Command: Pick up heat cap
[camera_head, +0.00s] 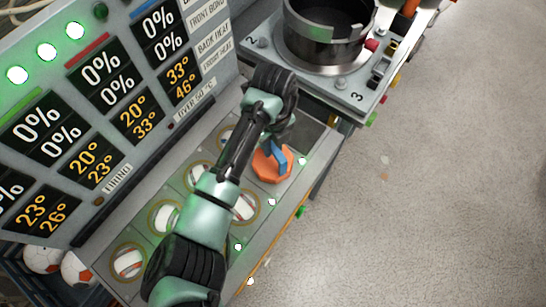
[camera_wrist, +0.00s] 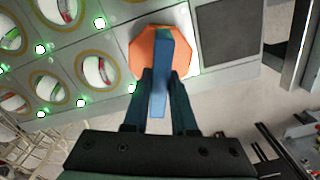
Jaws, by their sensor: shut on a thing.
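The heat cap is an orange octagonal disc (camera_head: 268,166) with an upright blue handle. In the head view it lies at the right end of the front row of the panel's round ports. In the wrist view the heat cap (camera_wrist: 147,48) is at top centre, its blue handle (camera_wrist: 158,95) pointing toward me. My gripper (camera_wrist: 160,85) is shut on the blue handle, one finger on each side. In the head view my arm covers part of the panel, and my gripper (camera_head: 282,145) is partly hidden behind my wrist. I cannot tell whether the cap touches the panel.
A dark square plate (camera_wrist: 224,30) is beside the cap. A press with a metal cylinder (camera_head: 322,45) stands behind. A display board (camera_head: 100,100) rises at left. Open floor (camera_head: 430,190) is at right.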

